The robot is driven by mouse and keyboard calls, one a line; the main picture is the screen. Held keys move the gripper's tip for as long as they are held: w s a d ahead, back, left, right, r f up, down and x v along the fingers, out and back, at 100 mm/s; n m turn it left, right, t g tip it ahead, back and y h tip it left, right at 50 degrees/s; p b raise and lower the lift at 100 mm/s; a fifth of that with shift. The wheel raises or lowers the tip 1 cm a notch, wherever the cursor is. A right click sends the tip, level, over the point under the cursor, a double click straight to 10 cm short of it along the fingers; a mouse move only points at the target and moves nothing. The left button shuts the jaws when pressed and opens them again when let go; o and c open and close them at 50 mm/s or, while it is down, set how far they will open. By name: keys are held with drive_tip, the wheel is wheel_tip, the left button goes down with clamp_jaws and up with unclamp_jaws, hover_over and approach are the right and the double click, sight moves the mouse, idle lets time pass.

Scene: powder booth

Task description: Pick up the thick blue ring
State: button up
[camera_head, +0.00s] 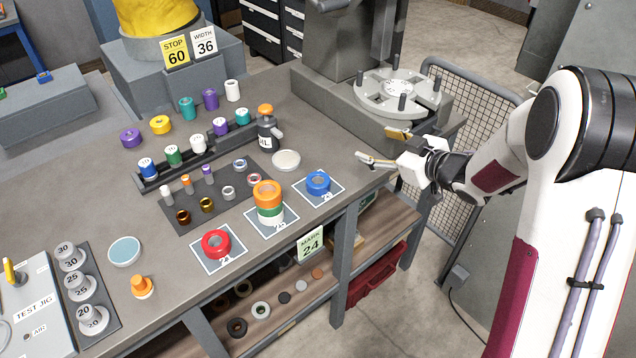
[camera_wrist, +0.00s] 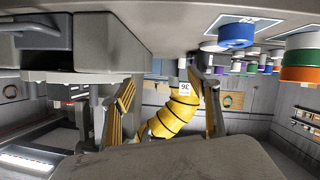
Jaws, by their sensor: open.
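The thick blue ring (camera_head: 317,189) lies flat on a white-edged card (camera_head: 336,192) near the bench's right front edge. In the wrist view, where the bench hangs upside down at the top, the blue ring (camera_wrist: 237,36) is right of centre, on its card.
A stack of orange, white and green rings (camera_head: 268,213) stands just left of the blue ring. A red ring (camera_head: 216,251) is farther left. A pale round dish (camera_head: 286,160) and a black bottle with an orange cap (camera_head: 266,132) stand behind. A grey rotary fixture (camera_head: 380,105) is beyond my gripper.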

sight(330, 186)
drive_tip(key=a+f+y, duration=0.1)
drive_tip(key=s+a+f+g, duration=0.1)
drive_tip(key=f, duration=0.1)
drive_tip(key=a+f+n+y, duration=0.1)
drive_tip(key=shift+s+a+f+g+y, duration=0.1)
drive_tip(key=shift+s+f+g+y, duration=0.05)
drive_tip(key=shift+s+g+y, duration=0.15)
drive_tip(key=s+a+f+y, duration=0.1)
drive_tip(key=s+a+f+n+g+y, duration=0.1)
drive_tip(key=s+a+f+g+y, duration=0.1)
drive_tip(key=s+f, duration=0.1)
drive_tip(key=shift+f, duration=0.1)
drive_tip(key=shift+s+a+f+n+g+y, duration=0.2)
drive_tip(key=shift+s+n+g+y, duration=0.1)
drive_tip(key=shift+s+g+y, duration=0.15)
drive_tip(key=shift+x, duration=1.25)
